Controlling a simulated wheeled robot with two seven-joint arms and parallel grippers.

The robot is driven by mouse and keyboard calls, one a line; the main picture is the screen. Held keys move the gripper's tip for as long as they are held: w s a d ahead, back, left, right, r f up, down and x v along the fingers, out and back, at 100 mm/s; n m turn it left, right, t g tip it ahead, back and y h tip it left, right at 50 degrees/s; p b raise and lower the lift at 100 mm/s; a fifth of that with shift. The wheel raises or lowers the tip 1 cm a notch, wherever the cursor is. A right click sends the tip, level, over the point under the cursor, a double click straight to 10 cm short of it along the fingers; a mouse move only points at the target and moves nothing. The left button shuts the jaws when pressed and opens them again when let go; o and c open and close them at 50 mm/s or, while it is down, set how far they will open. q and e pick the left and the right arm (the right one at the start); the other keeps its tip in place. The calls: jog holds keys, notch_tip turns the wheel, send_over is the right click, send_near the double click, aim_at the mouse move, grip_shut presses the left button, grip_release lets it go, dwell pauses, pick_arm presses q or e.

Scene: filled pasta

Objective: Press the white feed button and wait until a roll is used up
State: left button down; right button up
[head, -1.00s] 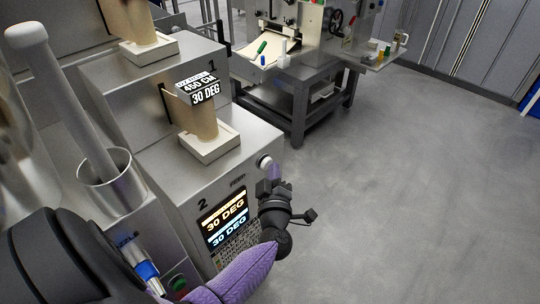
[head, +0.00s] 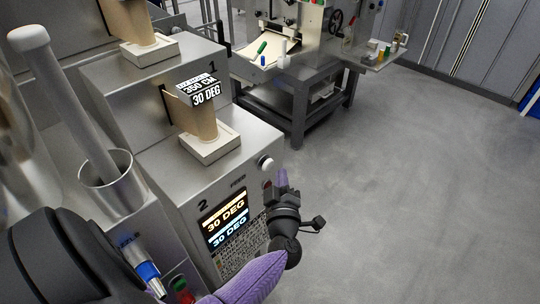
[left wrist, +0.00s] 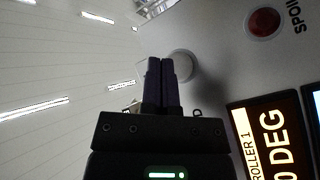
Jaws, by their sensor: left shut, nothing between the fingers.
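The white feed button (head: 266,163) is a round knob at the upper right of the front of the steel machine. It also shows in the left wrist view (left wrist: 186,64), partly hidden behind my fingers. My left gripper (head: 282,178) is shut and empty, with its purple fingertips just below and right of the button in the head view. They look slightly apart from it, but contact is hard to tell. A beige dough roll (head: 197,122) stands on a white base on the machine, with a label reading 350 CM, 30 DEG. My right gripper is not in view.
A red button (left wrist: 265,22) sits near the white one. A screen (head: 225,222) reading 30 DEG twice is below. Another beige roll (head: 140,20) stands further back. A steel cup (head: 106,184) with a long rod is at left. Open grey floor lies right.

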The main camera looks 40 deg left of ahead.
pick_arm(q)
jog(key=d, duration=0.4)
jog(key=shift+s+d, duration=0.2)
dwell(0.6)
